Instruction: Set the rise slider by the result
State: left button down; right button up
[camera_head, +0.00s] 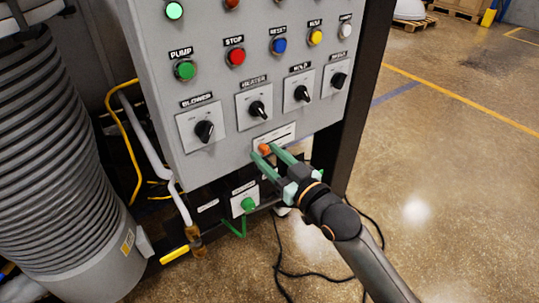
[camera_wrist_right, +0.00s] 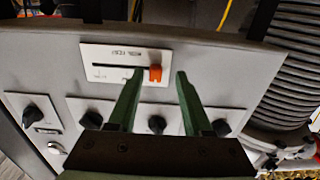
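The slider plate (camera_head: 286,133) is a white strip low on the grey panel, below the row of rotary knobs. Its orange slider knob (camera_head: 264,149) is at the left end of the plate. The right wrist view shows the plate (camera_wrist_right: 97,55) rotated, with the orange knob (camera_wrist_right: 155,73) at the right end of a dark slot. The label is too blurred to read surely. My right gripper (camera_head: 263,151) is open, with green fingertips either side of the orange knob. Gaps show between knob and fingers in the wrist view (camera_wrist_right: 159,74). My left gripper is out of view.
Rotary knobs (camera_head: 204,131) and coloured buttons (camera_head: 236,56) are above the slider on the panel. A green knob (camera_head: 248,204) on a white plate sits below. A ribbed grey cylinder (camera_head: 55,150) stands at left. Floor at right is open, with black cables (camera_head: 283,262) near the panel.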

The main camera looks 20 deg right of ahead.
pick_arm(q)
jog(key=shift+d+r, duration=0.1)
pick_arm(e)
jog(key=shift+d, duration=0.1)
jog(key=shift+s+d, duration=0.1)
jog(key=shift+s, duration=0.2)
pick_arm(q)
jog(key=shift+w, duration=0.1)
pick_arm(e)
jog(key=v, duration=1.2)
jog(key=shift+w, duration=0.1)
pick_arm(q)
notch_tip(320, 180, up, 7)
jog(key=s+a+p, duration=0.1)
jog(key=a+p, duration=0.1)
jog(key=p, duration=0.7)
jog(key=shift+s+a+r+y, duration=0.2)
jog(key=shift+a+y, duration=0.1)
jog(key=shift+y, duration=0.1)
pick_arm(e)
jog(key=s+f+m+g+h, duration=0.1)
jog(key=s+f+g, duration=0.3)
jog(key=f, duration=0.6)
jog(key=s+a+f+m+g+h, duration=0.1)
jog(key=s+f+g+h, duration=0.2)
jog(key=s+f, duration=0.5)
notch_tip(320, 180, down, 3)
jog(key=shift+s+a+f+g, duration=0.15)
jog(key=shift+s+f+g, duration=0.05)
jog(key=shift+s+g, duration=0.2)
